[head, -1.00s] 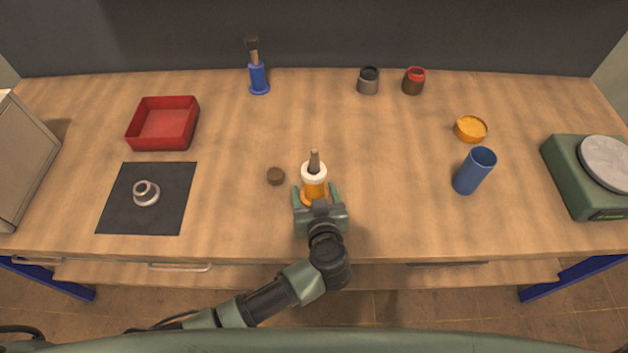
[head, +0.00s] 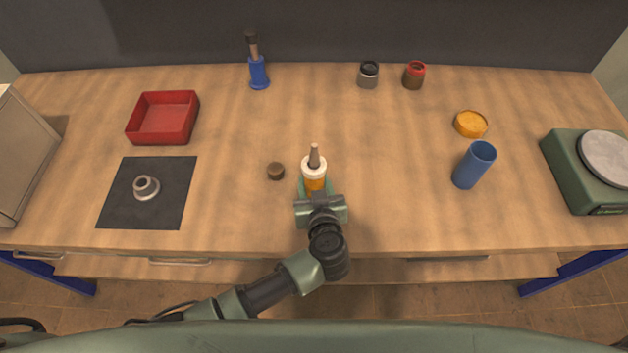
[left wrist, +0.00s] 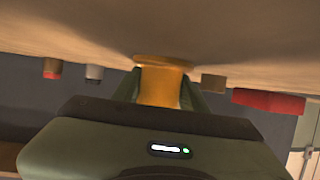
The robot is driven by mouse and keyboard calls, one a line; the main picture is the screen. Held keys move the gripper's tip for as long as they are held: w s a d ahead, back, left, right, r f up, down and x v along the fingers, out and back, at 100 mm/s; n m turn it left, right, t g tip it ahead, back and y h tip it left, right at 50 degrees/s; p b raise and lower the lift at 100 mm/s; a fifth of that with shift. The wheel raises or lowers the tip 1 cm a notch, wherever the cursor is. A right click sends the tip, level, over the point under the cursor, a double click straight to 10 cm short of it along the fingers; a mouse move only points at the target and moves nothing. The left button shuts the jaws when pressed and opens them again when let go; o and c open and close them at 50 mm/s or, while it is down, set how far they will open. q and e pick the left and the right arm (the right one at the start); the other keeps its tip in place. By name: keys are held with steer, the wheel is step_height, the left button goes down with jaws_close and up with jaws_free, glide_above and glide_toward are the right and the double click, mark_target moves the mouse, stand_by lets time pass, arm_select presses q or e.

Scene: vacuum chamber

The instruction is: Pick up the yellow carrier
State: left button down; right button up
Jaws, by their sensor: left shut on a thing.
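The yellow carrier (head: 315,184) stands upright near the front middle of the table, with a white ring on top and a brown tapered piece sticking up from it. My left gripper (head: 314,188) reaches it from the front edge and is shut on its body. In the left wrist view the carrier (left wrist: 160,86) sits between the two green fingers, its wide base at the table surface. Its lower part is hidden by the gripper in the head view. My right gripper is not in view.
A small brown cap (head: 276,171) lies just left of the carrier. A black mat (head: 120,200) with a grey ring (head: 146,187) and a red tray (head: 163,138) are farther left. A blue cup (head: 474,165) and a green scale (head: 575,180) stand right. The table behind the carrier is clear.

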arm_select(q)
step_height(320, 180, up, 20)
steer(key=p, duration=0.2)
glide_above(315, 165)
steer(key=w, duration=0.1)
steer(key=shift+a+f, duration=0.1)
steer(key=shift+f+b, duration=1.25)
steer(key=shift+f, duration=4)
steer(key=shift+w+f+b, duration=0.1)
steer(key=shift+f+b, duration=1)
steer(key=shift+f, duration=3)
steer(key=shift+f+p, duration=0.3)
steer(key=shift+f, duration=0.1)
steer(key=c, duration=0.8)
jaws_free()
steer(key=shift+o, duration=0.2)
